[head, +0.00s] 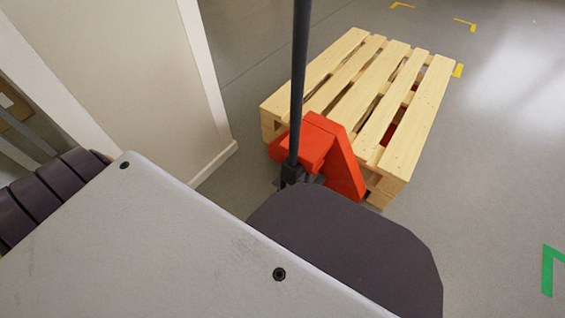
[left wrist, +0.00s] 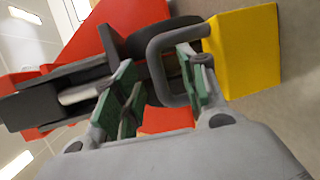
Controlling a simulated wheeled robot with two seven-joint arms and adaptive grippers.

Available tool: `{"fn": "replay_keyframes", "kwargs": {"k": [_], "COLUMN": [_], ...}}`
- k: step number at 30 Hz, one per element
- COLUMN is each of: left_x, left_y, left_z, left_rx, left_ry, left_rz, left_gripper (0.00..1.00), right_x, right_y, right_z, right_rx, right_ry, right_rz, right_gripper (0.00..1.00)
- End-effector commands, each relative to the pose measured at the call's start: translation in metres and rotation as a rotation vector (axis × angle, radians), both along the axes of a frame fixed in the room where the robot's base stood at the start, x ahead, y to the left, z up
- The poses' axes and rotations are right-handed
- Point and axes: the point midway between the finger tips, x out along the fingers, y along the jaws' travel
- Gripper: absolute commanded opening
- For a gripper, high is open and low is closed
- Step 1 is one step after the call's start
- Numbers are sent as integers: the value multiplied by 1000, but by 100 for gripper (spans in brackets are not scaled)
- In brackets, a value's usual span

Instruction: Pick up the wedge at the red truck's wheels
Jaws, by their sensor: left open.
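A yellow wedge (left wrist: 243,50) fills the upper right of the left wrist view, with a grey loop handle (left wrist: 156,62) on its left side. A dark wheel (left wrist: 136,42) and red truck parts (left wrist: 88,38) are behind and beside it. My left gripper (left wrist: 158,82) is open, with green pads on its fingers. The handle's bend lies in the gap between the fingers. I cannot tell whether the pads touch it. The red truck (head: 325,148) also shows in the head view, where the wedge is hidden. My right gripper is in neither view.
A wooden pallet (head: 372,80) rests over the red truck's forks. The truck's dark upright pole (head: 299,75) rises in front of it. A pale wall (head: 150,85) stands at the left. Grey floor (head: 490,150) is clear at the right, with yellow and green corner marks.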

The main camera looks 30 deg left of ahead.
Motion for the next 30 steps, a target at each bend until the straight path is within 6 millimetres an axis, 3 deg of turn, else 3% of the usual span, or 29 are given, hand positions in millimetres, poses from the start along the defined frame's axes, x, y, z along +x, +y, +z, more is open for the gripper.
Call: {"fn": "replay_keyframes", "kwargs": {"k": [4,14,30], "left_x": [0,0,0], "left_y": [0,0,0], "left_z": [0,0,0], "left_rx": [0,0,-2], "left_ry": [0,0,-1], "left_rz": [0,0,-1], "left_gripper": [41,0,0], "right_x": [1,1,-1], "right_y": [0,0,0], "right_z": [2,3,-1], "right_rx": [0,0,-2], "right_ry": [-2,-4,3], "right_rz": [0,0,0], "right_gripper": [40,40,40]}}
